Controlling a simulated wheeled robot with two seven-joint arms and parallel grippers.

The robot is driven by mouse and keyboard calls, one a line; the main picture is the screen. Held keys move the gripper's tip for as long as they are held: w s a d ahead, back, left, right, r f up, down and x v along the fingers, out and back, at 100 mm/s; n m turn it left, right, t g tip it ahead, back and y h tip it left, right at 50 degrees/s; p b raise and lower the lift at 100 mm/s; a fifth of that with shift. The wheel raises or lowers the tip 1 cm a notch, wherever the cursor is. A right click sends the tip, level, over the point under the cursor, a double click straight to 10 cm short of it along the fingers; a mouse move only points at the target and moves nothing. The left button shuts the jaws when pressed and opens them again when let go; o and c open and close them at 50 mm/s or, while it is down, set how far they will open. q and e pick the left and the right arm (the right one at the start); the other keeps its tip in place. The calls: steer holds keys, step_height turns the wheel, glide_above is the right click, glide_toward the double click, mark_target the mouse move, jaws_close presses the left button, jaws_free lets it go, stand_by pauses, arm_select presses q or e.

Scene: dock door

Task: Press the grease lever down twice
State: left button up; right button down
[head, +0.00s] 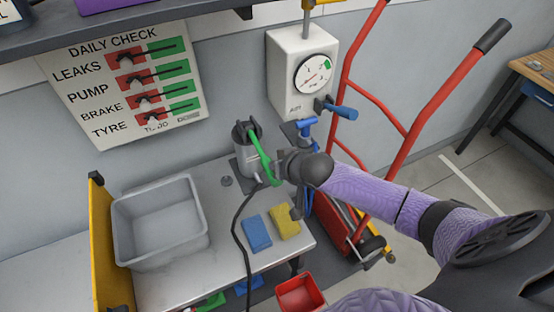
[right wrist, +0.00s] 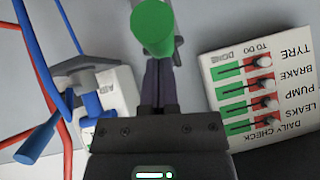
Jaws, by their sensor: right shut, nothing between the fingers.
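The grease lever, with a green grip (head: 259,158), comes off the top of a grey canister (head: 246,160) on the bench and slopes down to the right. I take this to be the grease lever, as no label on it is readable. My right gripper (head: 268,179) is at the lever's lower end, its fingers small and partly hidden. In the right wrist view the shut, empty fingers (right wrist: 158,70) point at the round green end (right wrist: 153,27) of the grip. I cannot tell whether they touch it. My left gripper is not in view.
A white gauge box (head: 291,85) with a blue lever (head: 341,110) hangs behind. A red hand truck (head: 404,152) stands right. A grey bin (head: 196,241), a blue sponge (head: 257,233) and a yellow one (head: 285,221) sit on the bench. A black cable (head: 236,226) crosses it.

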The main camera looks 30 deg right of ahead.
steer(key=shift+s+f, duration=0.25)
steer(key=shift+f, duration=0.15)
steer(key=shift+s+f, duration=0.1)
steer(key=shift+f, duration=0.05)
steer(key=s+d+r+p, duration=0.1)
steer(key=s+r+p, duration=0.6)
steer(key=r, duration=0.4)
steer(key=shift+s+d, duration=0.25)
steer(key=shift+d, duration=0.1)
steer(key=shift+r, duration=0.1)
